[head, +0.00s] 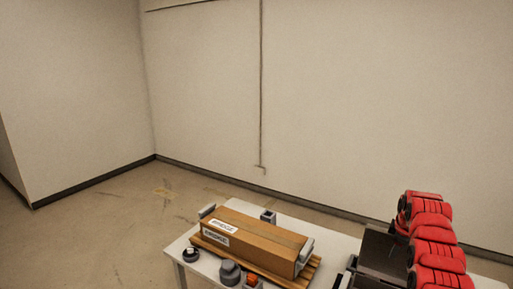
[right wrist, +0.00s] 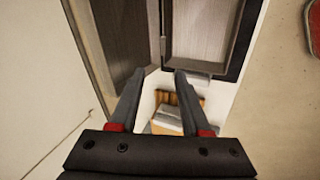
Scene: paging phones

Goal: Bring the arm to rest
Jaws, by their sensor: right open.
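My right arm (head: 432,240), red and black, reaches in from the right edge of the head view, over the right side of the white table (head: 335,246). In the right wrist view my right gripper (right wrist: 159,76) shows two dark fingers spread apart with nothing between them. Beyond the fingertips, part of the white table and the end of a slatted wooden base show. In the head view the gripper's fingers are hard to make out against dark parts at the lower right. My left gripper is not in view.
Dark-framed panels (right wrist: 205,30) lie close beyond the right fingers. Floor at left is clear.

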